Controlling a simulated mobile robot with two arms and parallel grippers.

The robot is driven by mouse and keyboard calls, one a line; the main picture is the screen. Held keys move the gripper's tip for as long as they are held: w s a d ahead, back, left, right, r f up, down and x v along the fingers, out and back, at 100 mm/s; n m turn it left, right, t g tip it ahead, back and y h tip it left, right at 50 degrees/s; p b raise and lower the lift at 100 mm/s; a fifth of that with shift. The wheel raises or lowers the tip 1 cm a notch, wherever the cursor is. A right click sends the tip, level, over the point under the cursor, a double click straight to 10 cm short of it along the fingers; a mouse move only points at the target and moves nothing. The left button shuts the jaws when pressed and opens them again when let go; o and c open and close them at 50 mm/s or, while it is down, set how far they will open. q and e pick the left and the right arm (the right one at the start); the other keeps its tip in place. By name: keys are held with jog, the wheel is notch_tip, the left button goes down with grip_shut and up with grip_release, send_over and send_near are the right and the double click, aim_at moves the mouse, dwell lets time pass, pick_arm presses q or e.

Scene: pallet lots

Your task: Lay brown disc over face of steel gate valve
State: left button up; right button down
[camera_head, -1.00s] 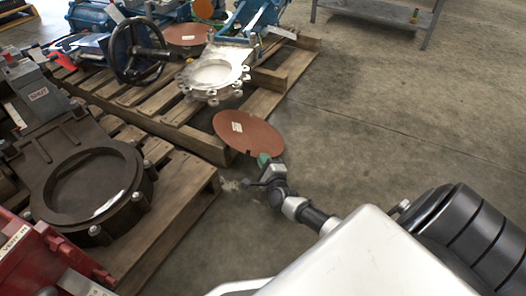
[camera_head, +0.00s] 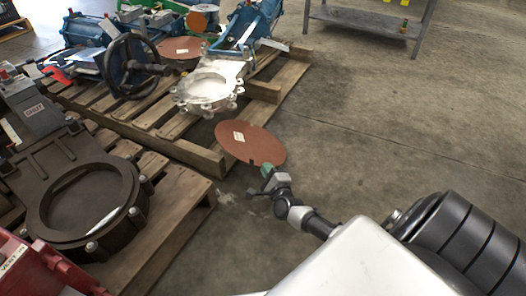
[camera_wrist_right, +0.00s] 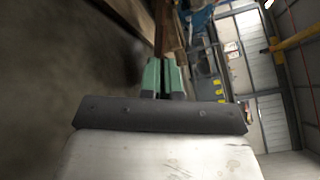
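The brown disc (camera_head: 236,148), with a white label, is held out flat by its near edge in my right gripper (camera_head: 267,171). In the right wrist view the green fingertips (camera_wrist_right: 164,76) are closed together, and the disc (camera_wrist_right: 164,30) shows as a thin brown strip beyond them. The steel gate valve (camera_head: 226,68) lies on a wooden pallet, its round bolted face turned up and uncovered. The disc is apart from the valve, on its near right side, past the pallet's edge. My left gripper is not in view.
A dark brown valve (camera_head: 45,205) lies on a nearer pallet (camera_head: 183,205) at left. A black handwheel (camera_head: 128,66) and another brown disc (camera_head: 181,47) are beside the steel valve. A blue valve (camera_head: 255,20) stands behind. The floor to the right is clear up to a grey table (camera_head: 372,17).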

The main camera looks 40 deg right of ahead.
jog(key=s+d+r+p, duration=0.1)
jog(key=s+d+r, duration=0.1)
jog(key=s+d, duration=0.2)
jog(key=shift+s+d+r, duration=0.15)
jog(key=shift+s+d, duration=0.2)
dwell(0.5)
dwell(0.6)
